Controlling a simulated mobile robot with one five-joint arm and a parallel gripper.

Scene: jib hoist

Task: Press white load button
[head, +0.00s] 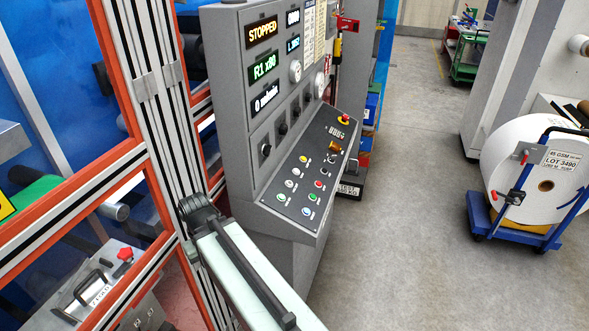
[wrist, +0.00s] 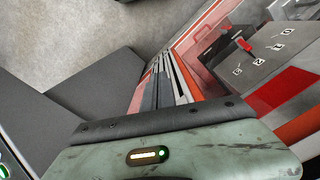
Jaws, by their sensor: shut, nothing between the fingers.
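The grey control console (head: 236,120) stands left of centre in the head view. Its sloped panel (head: 326,150) carries several coloured buttons. Two pale, whitish buttons show on its left part, an upper one (head: 294,171) and a lower one (head: 289,184). The labels are too small to read, so I cannot tell which is the load button. My pale green arm link reaches up from the bottom to the console's lower left, apart from the buttons in the picture. I cannot make out my gripper's fingers in either view.
An orange-and-grey frame (head: 160,100) with clear panels stands left of the console, close to my arm. A display reads STOPPED (head: 263,31). A red emergency knob (head: 344,119) tops the panel. A paper roll on a blue cart (head: 499,218) stands right. The floor between is clear.

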